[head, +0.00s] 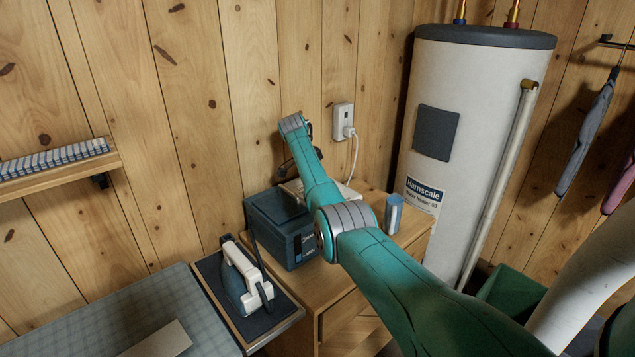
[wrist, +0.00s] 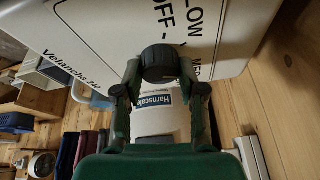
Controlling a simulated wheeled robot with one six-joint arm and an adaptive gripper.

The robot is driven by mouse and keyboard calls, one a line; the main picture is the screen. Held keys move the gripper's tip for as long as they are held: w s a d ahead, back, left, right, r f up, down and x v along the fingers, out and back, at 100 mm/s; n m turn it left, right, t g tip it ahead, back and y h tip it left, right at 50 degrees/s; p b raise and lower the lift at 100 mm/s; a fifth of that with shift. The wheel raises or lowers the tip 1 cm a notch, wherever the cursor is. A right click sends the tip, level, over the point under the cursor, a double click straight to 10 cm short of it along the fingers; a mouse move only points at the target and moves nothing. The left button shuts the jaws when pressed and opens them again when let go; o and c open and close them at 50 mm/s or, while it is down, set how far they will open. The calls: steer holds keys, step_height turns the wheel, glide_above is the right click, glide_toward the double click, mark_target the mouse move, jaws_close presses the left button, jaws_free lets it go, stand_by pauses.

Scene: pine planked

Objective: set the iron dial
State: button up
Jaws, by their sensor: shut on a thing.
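In the wrist view a round dark dial (wrist: 158,62) stands out from a white panel (wrist: 100,28) printed with "LOW", "OFF" and a partly hidden word. My gripper (wrist: 160,68) is shut on the dial, one finger on each side. The dial's pointer mark cannot be made out, so its setting cannot be told. In the head view a white and dark blue iron (head: 246,276) rests on a dark pad at the end of the ironing board (head: 130,312). My arm reaches over the cabinet, past a white appliance (head: 347,193) that it partly hides.
A dark blue box (head: 281,235) and a blue-grey cup (head: 394,213) stand on the wooden cabinet (head: 335,308). A white cord runs up to a wall outlet (head: 343,119). A tall white water heater (head: 470,100) stands at the right. A shelf (head: 55,178) is at the left.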

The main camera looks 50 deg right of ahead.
steer(key=o, duration=1.1)
steer(key=shift+o, duration=0.2)
steer(key=v, duration=1.2)
